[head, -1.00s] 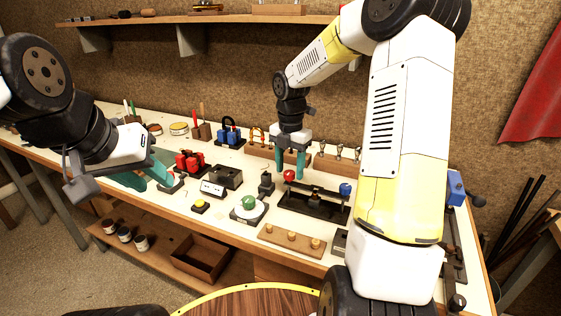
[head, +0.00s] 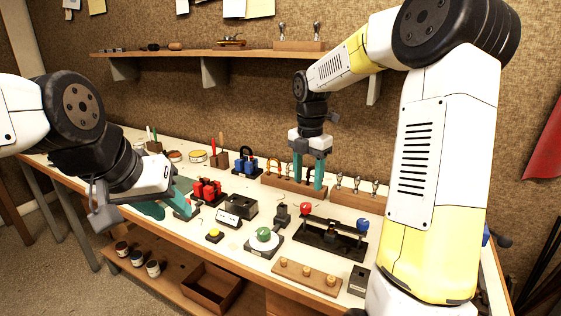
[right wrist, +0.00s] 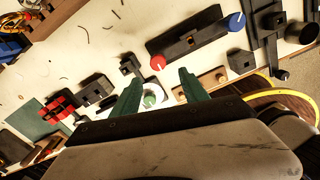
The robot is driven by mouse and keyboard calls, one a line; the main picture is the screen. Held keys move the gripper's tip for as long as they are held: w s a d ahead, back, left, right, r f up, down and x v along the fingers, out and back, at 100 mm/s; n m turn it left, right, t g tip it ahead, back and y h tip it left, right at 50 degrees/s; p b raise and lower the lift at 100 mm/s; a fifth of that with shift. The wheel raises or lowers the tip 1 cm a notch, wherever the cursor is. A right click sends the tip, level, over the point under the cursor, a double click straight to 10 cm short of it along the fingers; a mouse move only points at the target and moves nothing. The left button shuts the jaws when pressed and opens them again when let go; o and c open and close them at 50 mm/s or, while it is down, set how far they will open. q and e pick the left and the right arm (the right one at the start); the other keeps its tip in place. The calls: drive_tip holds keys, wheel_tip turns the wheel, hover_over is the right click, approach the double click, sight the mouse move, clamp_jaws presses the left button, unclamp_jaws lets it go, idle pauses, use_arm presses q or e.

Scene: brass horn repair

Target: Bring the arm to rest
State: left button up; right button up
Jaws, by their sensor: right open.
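My right gripper (head: 308,184) hangs with its teal fingers pointing down and apart, empty. It appears above the bench, in front of the wooden rack at the back in the head view. In the right wrist view its two fingers (right wrist: 161,92) are spread with nothing held between them. My left gripper (head: 168,208) is low at the left over the bench's front part, beside the red block fixture (head: 207,190). Its teal fingers blend with the green mat, so I cannot tell its opening.
The bench (head: 235,183) holds a black fixture with red and blue knobs (head: 330,236), a green ball on a dial stand (head: 263,234), a pegged wooden board (head: 306,277) and a black box (head: 240,206). A shelf (head: 180,53) runs above. Jars and an open box (head: 211,289) sit below.

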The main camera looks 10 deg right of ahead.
drive_tip(key=s+r+m+t+y, duration=0.1)
drive_tip(key=s+r+m+t, duration=0.2)
drive_tip(key=s+m, duration=0.8)
drive_tip(key=s+a+r+m+t+y, duration=0.1)
drive_tip(key=s+r+m+t, duration=0.2)
drive_tip(key=s+m, duration=0.9)
drive_tip(key=shift+a+r+m, duration=0.2)
drive_tip(key=shift+r+m, duration=0.8)
drive_tip(key=shift+m, duration=0.3)
